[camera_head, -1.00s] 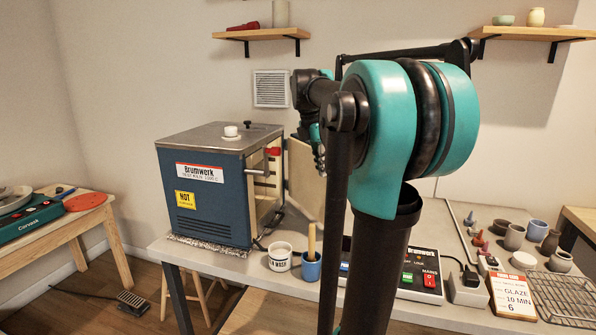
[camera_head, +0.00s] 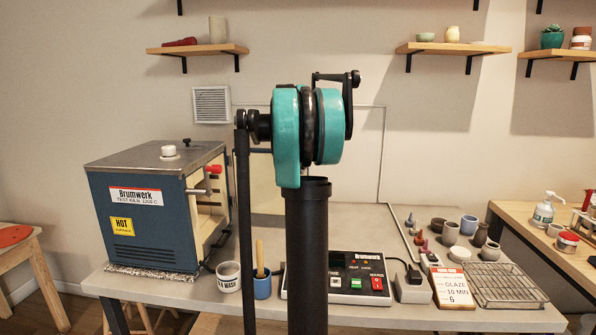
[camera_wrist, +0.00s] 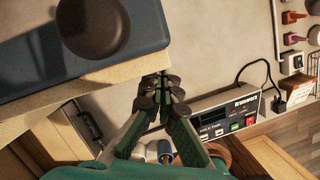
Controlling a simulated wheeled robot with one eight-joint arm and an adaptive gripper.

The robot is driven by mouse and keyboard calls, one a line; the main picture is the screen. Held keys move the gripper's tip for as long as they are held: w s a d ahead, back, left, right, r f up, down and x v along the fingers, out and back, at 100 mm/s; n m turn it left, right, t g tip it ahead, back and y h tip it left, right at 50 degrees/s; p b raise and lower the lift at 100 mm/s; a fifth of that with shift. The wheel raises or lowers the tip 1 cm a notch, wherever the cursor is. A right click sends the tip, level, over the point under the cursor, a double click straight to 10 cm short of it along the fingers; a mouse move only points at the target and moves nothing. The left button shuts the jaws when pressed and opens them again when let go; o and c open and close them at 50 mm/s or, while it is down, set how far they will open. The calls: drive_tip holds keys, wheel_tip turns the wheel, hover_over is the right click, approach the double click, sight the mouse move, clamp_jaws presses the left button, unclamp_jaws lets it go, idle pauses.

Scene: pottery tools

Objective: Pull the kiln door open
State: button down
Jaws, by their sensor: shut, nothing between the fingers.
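The kiln (camera_head: 150,215) is a blue box with a grey top at the left of the bench in the head view. Its opening faces right and shows a cream lining (camera_head: 210,208). The kiln door (camera_head: 263,182) stands swung open, a cream-faced panel partly hidden behind my arm. In the wrist view a blue-grey panel with a cream edge and a dark round knob fills the upper left; it looks like the door, but I cannot be sure. My gripper (camera_wrist: 158,88) is shut and empty beside that cream edge. The head view hides my gripper behind my arm.
A controller box (camera_head: 350,275), a white cup (camera_head: 229,277) and a blue cup (camera_head: 262,287) with a wooden handle stand along the bench front. Small pots, a glaze card (camera_head: 453,287) and a wire rack (camera_head: 505,284) are at the right. Shelves hang above.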

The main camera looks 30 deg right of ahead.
drive_tip(key=shift+w+d, duration=0.25)
idle(0.4)
drive_tip(key=v, duration=1.2)
drive_tip(key=shift+s, duration=0.15)
